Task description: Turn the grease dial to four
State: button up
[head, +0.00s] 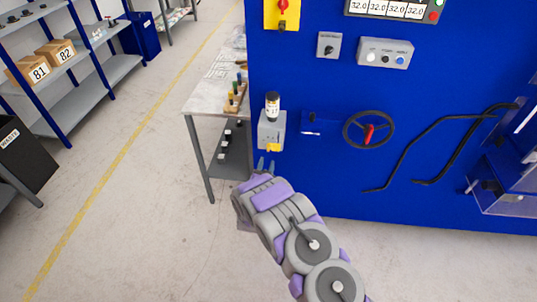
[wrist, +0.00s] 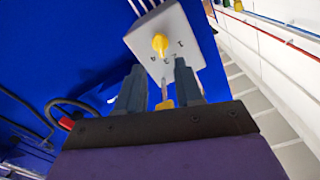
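The grease dial is a yellow knob (wrist: 160,44) on the face of a pale grey box, with small digits printed around it. In the head view the grey box (head: 271,130) is fixed to the blue panel, with the yellow knob (head: 273,147) low on it. A dark-capped bottle (head: 272,106) stands on top of the box. I cannot tell which digit the knob points to. My gripper (head: 265,164) is just below the box. In the wrist view my gripper (wrist: 160,72) is open, its two fingers apart and short of the knob. A thin grey rod and a yellow piece (wrist: 165,104) show between them.
A red-handled black handwheel (head: 368,131) is on the panel to the right, with black bent hoses (head: 440,140) beyond it. A grey table (head: 208,100) with small coloured items stands left of the panel.

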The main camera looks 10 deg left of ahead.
aim_at(269, 149)
jog(key=w+b, duration=0.1)
jog(key=w, duration=0.5)
jog(key=shift+w+d+f, duration=0.1)
jog(key=shift+d, duration=0.05)
jog(key=shift+w, duration=0.6)
grip_shut()
